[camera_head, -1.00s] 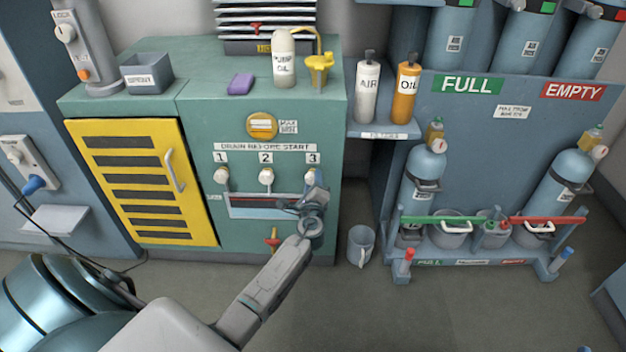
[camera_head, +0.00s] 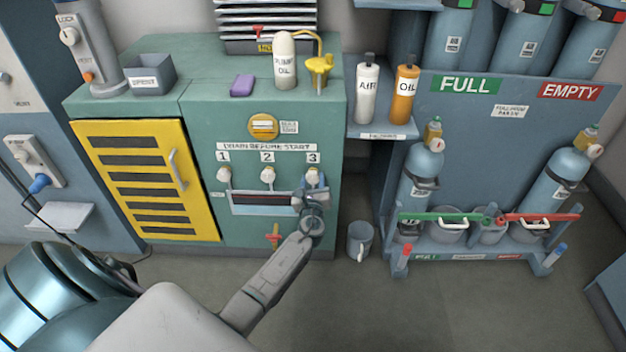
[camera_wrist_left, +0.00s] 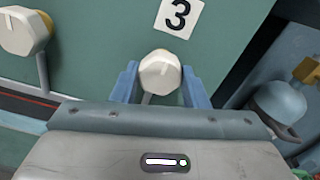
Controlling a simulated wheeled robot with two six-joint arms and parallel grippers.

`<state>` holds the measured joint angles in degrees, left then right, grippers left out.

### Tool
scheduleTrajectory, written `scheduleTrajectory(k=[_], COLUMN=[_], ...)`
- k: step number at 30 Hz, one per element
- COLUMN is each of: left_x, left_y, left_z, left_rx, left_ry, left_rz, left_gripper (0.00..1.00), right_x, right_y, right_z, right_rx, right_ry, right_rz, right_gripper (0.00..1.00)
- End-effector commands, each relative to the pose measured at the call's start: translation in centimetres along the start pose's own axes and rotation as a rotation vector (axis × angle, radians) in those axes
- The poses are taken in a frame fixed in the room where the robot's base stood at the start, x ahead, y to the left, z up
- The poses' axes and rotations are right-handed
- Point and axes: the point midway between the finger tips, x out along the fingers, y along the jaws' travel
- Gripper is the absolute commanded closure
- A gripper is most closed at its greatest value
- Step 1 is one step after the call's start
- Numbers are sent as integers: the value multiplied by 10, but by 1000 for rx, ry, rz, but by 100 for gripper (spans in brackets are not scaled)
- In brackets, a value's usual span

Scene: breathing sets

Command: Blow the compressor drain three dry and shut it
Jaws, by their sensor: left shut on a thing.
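The green compressor cabinet (camera_head: 205,110) carries a row of white drain knobs under the labels 1, 2 and 3. Drain three's white faceted knob (camera_wrist_left: 160,72) is below the number 3 label (camera_wrist_left: 180,14). My left gripper (camera_head: 314,182) is at that knob in the head view. In the left wrist view its blue fingers (camera_wrist_left: 160,88) stand on either side of the knob and are shut on it. Drain two's knob (camera_head: 268,175) and drain one's knob (camera_head: 224,174) are to the left. My right gripper is not in view.
A tray with a dark red strip (camera_head: 262,199) is below the drains. A red-and-yellow valve (camera_head: 274,236) is low on the cabinet. The bottle rack (camera_head: 470,150) is further right.

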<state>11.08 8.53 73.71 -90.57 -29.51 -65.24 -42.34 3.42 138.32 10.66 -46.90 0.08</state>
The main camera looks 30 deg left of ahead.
Motion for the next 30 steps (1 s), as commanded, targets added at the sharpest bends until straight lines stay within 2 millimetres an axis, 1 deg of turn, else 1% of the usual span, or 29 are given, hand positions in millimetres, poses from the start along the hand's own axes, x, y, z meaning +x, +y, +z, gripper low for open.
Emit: scheduleTrajectory(k=[6, 18, 19, 20, 21, 22, 30], left_x=[-1, -1, -1, 0, 0, 0, -1], left_y=[0, 0, 0, 0, 0, 0, 0], left_z=[-2, -1, -1, -1, -1, -1, 0], left_rx=[41, 47, 47, 47, 46, 46, 44], left_ry=[2, 2, 2, 2, 1, 1, 1], left_rz=[0, 0, 0, 0, 0, 0, 0], left_gripper=[82, 82, 55, 50, 42, 38, 38], right_x=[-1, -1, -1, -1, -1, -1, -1], right_y=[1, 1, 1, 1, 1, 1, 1], right_z=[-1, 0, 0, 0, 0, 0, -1], right_rx=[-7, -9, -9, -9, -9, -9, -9], right_ry=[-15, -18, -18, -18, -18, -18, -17], right_rz=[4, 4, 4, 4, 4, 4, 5], right_gripper=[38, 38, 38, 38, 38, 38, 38])
